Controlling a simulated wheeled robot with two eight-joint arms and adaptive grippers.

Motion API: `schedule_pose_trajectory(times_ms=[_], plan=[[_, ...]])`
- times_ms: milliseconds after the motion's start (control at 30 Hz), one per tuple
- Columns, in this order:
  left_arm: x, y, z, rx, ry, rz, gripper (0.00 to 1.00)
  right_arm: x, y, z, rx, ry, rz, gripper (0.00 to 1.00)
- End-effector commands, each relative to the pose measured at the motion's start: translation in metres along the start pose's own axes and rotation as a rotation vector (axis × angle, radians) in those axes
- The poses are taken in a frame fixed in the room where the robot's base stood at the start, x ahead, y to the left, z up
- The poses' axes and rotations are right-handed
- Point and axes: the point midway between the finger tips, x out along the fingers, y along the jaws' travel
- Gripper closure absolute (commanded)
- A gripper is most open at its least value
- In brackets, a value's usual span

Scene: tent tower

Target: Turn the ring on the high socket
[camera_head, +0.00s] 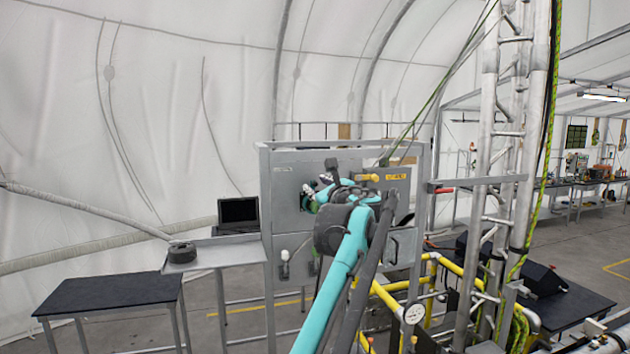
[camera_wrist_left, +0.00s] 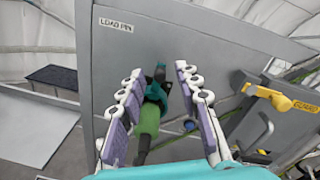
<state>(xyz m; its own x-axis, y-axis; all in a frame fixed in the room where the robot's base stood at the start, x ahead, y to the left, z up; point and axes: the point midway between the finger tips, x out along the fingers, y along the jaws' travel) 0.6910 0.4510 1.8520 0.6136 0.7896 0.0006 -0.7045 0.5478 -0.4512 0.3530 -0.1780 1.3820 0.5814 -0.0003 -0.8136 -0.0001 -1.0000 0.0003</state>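A grey upright panel (camera_head: 285,215) stands ahead of me. In the left wrist view, a green plug-like body (camera_wrist_left: 149,119) with a teal ring (camera_wrist_left: 155,92) and a dark tip stands at the panel, below a "LOAD PIN" label (camera_wrist_left: 124,25). My left gripper (camera_head: 318,184) is at the panel's upper left part and hides much of the socket there. In the wrist view, its two padded fingers (camera_wrist_left: 160,76) are spread on either side of the ring and plug, with a gap showing on both sides. My right gripper is not in view.
A yellow handle (camera_wrist_left: 278,99) sticks out right of the gripper in the wrist view. A laptop (camera_head: 238,214) sits left of the panel, and a dark table (camera_head: 108,294) stands at lower left. A metal truss (camera_head: 485,150) and yellow rails (camera_head: 455,268) stand to the right.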

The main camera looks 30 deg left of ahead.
Motion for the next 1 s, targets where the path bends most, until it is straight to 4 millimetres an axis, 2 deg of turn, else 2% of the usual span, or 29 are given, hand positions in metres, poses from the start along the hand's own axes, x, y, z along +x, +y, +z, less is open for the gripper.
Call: schedule_pose_trajectory(times_ms=[100, 200, 467, 500, 600, 633, 1000], plan=[[0.015, 0.000, 0.001, -0.001, 0.000, 0.002, 0.67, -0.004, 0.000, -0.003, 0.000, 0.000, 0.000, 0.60], [0.021, 0.000, 0.001, -0.001, 0.000, 0.001, 0.67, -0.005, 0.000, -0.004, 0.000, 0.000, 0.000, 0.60], [0.024, 0.000, 0.000, -0.002, 0.001, 0.000, 0.67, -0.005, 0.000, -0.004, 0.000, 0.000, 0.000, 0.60], [0.024, 0.000, 0.000, -0.002, 0.001, 0.000, 0.69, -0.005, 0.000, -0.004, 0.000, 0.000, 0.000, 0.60], [0.023, 0.000, 0.000, -0.002, 0.001, 0.000, 0.96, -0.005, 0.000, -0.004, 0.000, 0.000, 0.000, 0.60], [0.023, 0.000, 0.000, -0.002, 0.001, 0.000, 1.00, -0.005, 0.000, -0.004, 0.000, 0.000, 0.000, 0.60], [0.023, 0.001, 0.001, -0.029, 0.003, -0.001, 1.00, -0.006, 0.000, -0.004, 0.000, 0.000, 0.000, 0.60]])
